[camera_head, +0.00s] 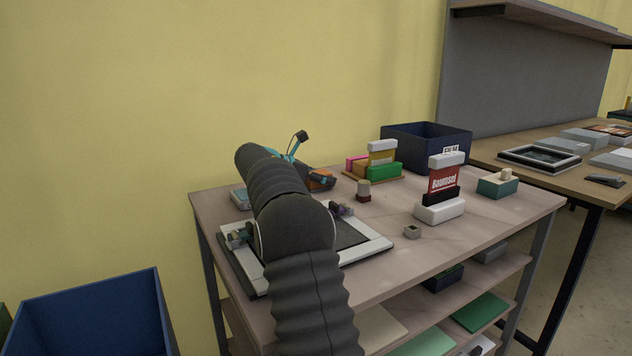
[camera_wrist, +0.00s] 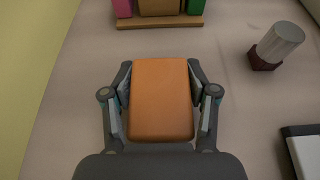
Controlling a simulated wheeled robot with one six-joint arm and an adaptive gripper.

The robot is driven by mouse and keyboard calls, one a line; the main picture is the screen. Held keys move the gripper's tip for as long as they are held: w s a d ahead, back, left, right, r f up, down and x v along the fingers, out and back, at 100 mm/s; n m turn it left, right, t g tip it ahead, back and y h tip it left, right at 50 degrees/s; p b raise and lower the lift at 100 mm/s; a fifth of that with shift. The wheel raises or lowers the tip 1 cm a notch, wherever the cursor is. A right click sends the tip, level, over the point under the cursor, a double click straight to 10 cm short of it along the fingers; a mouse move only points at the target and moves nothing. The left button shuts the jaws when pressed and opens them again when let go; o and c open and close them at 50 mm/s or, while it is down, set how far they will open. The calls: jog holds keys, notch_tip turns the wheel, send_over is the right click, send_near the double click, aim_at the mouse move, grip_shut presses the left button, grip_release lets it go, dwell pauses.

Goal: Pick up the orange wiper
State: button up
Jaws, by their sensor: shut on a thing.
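The orange wiper (camera_wrist: 160,99) is a rounded orange block between the fingers of my gripper (camera_wrist: 161,110) in the wrist view. Both fingers press against its left and right sides, so my gripper is shut on it. In the head view my arm hides most of the wiper, and only a bit of orange (camera_head: 321,178) shows beside my gripper's dark fingers. I cannot tell whether the wiper touches the table top or is just above it.
A wooden holder (camera_wrist: 160,22) with pink, brown and green blocks lies beyond the gripper. A grey cylinder on a dark red base (camera_wrist: 276,46) stands to the right. A white-framed tray (camera_head: 373,246) lies beneath my arm. A blue bin (camera_head: 426,146) stands at the back.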

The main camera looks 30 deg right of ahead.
aim_at(324, 172)
jog(key=shift+r, duration=0.15)
jog(key=shift+s+r, duration=0.2)
jog(key=shift+r, duration=0.4)
notch_tip(324, 172, up, 5)
jog(key=shift+r, duration=0.15)
jog(key=shift+s+r, duration=0.1)
jog(key=shift+s, duration=0.05)
jog(key=s+b, duration=0.1)
jog(key=s, duration=0.5)
jog(key=s+b, duration=0.1)
jog(key=s, duration=0.6)
jog(key=s+a+b, duration=0.1)
jog(key=s, duration=0.5)
jog(key=shift+s, duration=0.15)
jog(key=shift+c, duration=0.2)
dwell(1.1)
jog(key=shift+a, duration=0.1)
